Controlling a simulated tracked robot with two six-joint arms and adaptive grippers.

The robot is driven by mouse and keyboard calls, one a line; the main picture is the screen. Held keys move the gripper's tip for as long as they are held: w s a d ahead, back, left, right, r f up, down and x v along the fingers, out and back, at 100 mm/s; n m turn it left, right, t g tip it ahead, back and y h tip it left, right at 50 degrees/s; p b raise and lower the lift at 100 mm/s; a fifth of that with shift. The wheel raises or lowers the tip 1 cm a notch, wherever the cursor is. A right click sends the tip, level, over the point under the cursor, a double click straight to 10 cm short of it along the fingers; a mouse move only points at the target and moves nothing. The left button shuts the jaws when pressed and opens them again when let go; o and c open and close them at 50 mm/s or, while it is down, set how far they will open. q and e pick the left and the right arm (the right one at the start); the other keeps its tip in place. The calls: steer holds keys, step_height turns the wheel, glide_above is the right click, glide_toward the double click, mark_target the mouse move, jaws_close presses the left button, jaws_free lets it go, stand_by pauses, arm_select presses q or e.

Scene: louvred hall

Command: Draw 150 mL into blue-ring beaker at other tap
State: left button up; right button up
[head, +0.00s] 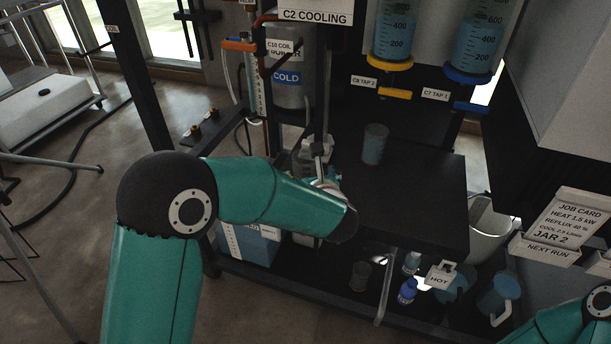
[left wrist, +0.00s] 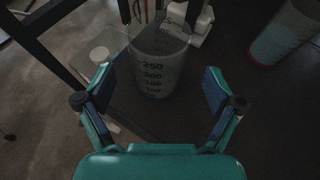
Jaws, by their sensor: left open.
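My left gripper (left wrist: 158,88) is open, its two fingers spread wide. In the left wrist view a clear beaker (left wrist: 160,62) with dark graduations up to 250 stands ahead, between the finger lines; contact is not visible. In the head view the left gripper (head: 324,186) is mostly hidden behind my forearm. A bluish beaker (head: 375,144) stands on the dark bench. Tap 2 (head: 395,93) is yellow under one jar, and tap 1 (head: 471,107) is blue under the other. My right gripper is out of view.
The dark bench top (head: 425,200) is largely clear. Posts and pipes stand beside my left gripper.

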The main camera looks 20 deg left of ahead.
mark_target(308, 174)
arm_select(q)
steer(key=x, duration=0.4)
steer(key=shift+s+a+f, duration=0.1)
steer(key=shift+f, duration=0.2)
steer(key=shift+w+a+f, duration=0.15)
steer(key=shift+w+a, duration=0.1)
steer(key=shift+w, duration=0.25)
steer(key=c, duration=1.2)
